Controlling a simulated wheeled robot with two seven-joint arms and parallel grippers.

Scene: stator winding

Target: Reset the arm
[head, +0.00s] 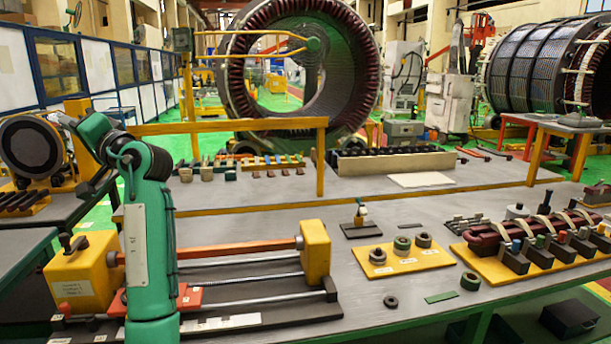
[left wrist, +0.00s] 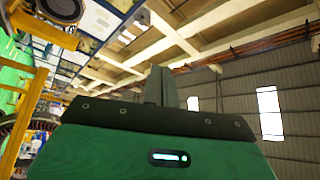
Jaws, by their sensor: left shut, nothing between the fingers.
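My left arm stands raised at the left of the head view, its green links in front of the workbench (head: 385,310). The arm bends at the top and runs away to the upper left, where its far end overlaps the machinery behind. In the left wrist view my left gripper (left wrist: 160,74) shows its dark fingers together and empty above its green housing. They are seen against the roof beams and a grey wall, with nothing touching them. My right arm and gripper are not in view.
A winding fixture with yellow end blocks (head: 316,252) and an orange bar (head: 210,252) lies beside my left arm. A yellow ring board (head: 405,262) and a coil fixture (head: 535,238) stand further right. A large stator (head: 362,62) stands behind.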

